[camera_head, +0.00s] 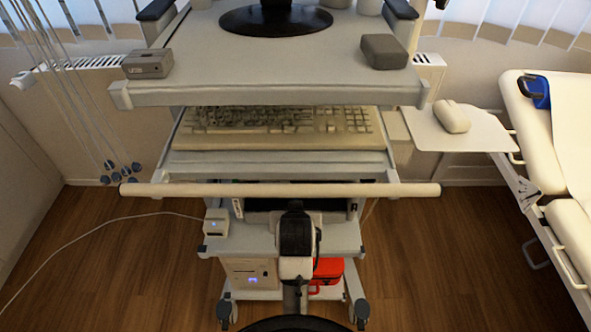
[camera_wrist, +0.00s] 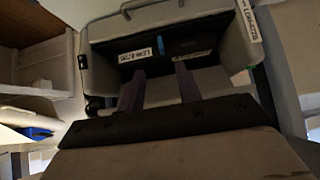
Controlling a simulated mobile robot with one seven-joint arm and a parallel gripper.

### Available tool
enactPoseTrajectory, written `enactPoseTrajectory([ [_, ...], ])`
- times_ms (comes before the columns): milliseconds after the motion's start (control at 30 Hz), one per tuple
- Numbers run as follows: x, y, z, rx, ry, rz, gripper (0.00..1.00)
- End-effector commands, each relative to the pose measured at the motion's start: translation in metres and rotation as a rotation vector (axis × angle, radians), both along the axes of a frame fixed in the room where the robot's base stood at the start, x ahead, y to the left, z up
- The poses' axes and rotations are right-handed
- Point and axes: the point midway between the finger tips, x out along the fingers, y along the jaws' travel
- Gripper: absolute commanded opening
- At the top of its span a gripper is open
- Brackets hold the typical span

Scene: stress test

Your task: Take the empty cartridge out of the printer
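In the wrist view, a pale grey machine (camera_wrist: 110,25), which looks like the printer, stands open at the front with a dark bay. Inside the bay, a dark block with a white label (camera_wrist: 136,55) sits at the left, and another dark block (camera_wrist: 190,47) sits at the right. A blue strip (camera_wrist: 160,45) lies between them. I cannot tell which is the empty cartridge. My gripper (camera_wrist: 159,83) has its two fingers apart in front of the bay, with nothing visible between them. In the head view, my arm hides most of the printer area.
A cart handle bar (camera_head: 280,189) crosses in front, below a keyboard (camera_head: 280,128). A white box with a cable (camera_head: 216,222) sits left on the lower shelf, and a red case (camera_head: 327,270) lies below. A padded couch (camera_head: 570,225) stands right. The wooden floor is clear on both sides.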

Motion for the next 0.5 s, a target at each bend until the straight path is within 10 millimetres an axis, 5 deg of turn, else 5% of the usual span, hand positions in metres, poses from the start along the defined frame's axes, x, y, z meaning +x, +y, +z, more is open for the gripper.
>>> enactPoseTrajectory([
  [167, 0.006, 0.0, -0.006, 0.0, 0.0, 0.001, 0.35],
  [500, 0.051, 0.0, -0.049, 0.0, -0.001, 0.001, 0.35],
])
